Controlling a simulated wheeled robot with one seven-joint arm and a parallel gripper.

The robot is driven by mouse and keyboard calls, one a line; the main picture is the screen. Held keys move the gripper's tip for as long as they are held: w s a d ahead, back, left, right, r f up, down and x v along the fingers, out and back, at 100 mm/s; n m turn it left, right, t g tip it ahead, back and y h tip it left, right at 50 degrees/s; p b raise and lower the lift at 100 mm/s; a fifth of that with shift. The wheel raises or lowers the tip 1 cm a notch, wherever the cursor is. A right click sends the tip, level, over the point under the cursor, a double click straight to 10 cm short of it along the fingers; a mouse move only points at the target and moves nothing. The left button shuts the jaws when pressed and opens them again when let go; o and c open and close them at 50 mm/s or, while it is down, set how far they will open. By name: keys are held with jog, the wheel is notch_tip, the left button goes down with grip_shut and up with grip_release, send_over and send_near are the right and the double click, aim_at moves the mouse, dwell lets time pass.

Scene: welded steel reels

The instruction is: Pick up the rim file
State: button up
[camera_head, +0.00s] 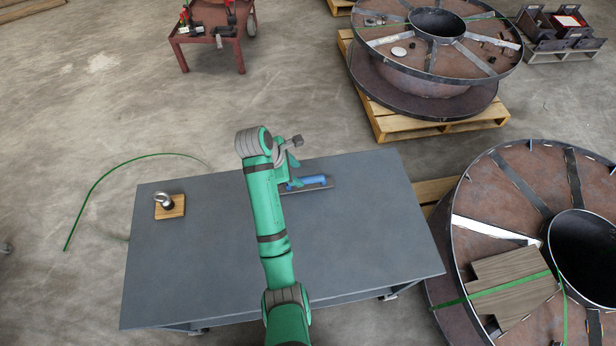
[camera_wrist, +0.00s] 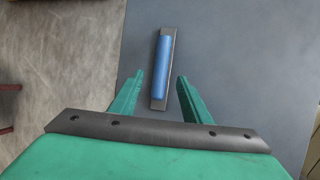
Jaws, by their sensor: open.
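The rim file appears to be the long flat dark bar with a blue grip (camera_head: 309,181) lying on the grey table (camera_head: 365,245), near its far edge. In the wrist view the rim file (camera_wrist: 162,68) lies ahead of my gripper, its blue grip running lengthwise along the bar. My gripper (camera_wrist: 158,88) is open, with one green finger on either side of the file's near end in the picture. Nothing is held. In the head view my gripper (camera_head: 290,165) is over the far part of the table and my arm hides part of the file's left end.
A metal eye-shaped piece on a wooden block (camera_head: 170,206) stands at the table's left. Large steel reels (camera_head: 405,85) lie beyond and to the right (camera_head: 510,190), the far one on a pallet. A red cart (camera_head: 212,30) stands at the back. Most of the tabletop is clear.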

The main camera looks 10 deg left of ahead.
aim_at(304, 179)
jog(key=x, duration=0.4)
jog(key=shift+w+f, duration=0.15)
jog(key=shift+f, duration=0.05)
jog(key=x, duration=0.4)
jog(key=shift+d+f, duration=0.25)
jog(key=shift+f, duration=0.3)
dwell(0.4)
grip_shut()
